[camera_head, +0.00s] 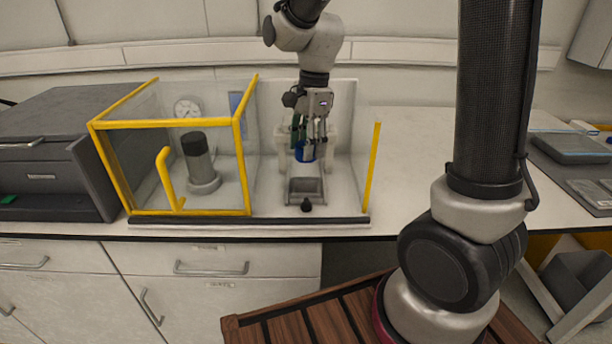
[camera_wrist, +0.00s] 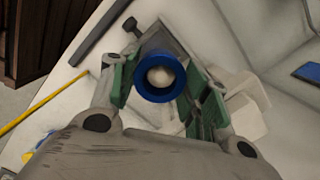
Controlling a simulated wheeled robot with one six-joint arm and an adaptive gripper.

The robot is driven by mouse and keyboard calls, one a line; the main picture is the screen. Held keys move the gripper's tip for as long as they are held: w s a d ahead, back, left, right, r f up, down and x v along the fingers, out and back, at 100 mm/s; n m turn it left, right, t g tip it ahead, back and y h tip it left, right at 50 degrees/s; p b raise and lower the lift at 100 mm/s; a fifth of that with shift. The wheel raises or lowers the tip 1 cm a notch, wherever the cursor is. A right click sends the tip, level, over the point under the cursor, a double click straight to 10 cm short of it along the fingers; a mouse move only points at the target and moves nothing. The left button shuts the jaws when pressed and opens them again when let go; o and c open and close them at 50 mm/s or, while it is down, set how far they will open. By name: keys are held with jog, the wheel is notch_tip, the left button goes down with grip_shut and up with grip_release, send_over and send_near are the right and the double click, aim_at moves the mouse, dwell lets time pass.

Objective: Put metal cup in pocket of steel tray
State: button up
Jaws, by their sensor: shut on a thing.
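My gripper (camera_head: 308,152) points down over the bench inside the clear enclosure. Its green-padded fingers, also seen in the wrist view (camera_wrist: 163,88), are shut on the metal cup (camera_wrist: 160,92). From above the cup shows as a blue ring with a pale, rounded inside; in the head view only a small blue part (camera_head: 304,151) shows between the fingers. The steel tray (camera_head: 291,199) has a rectangular pocket and a black knob at its front. The cup is above and slightly behind the tray in the head view. In the wrist view the cup partly covers the tray (camera_wrist: 180,43).
A white stand (camera_head: 281,140) is close behind my gripper. A yellow-framed clear guard (camera_head: 240,170) with a dark-topped reactor (camera_head: 201,165) is to the left. A yellow post (camera_head: 372,168) is at the right. A dark strip (camera_head: 250,221) runs along the front.

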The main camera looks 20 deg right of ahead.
notch_tip(320, 180, down, 9)
jog(key=shift+r, duration=0.1)
dwell(0.4)
jog(key=o, duration=1.1)
jog(key=r, duration=0.4)
jog(key=d+r, duration=0.1)
jog(key=r, duration=0.7)
jog(key=shift+w+d, duration=0.15)
jog(key=shift+d, duration=0.05)
jog(key=shift+f, duration=0.1)
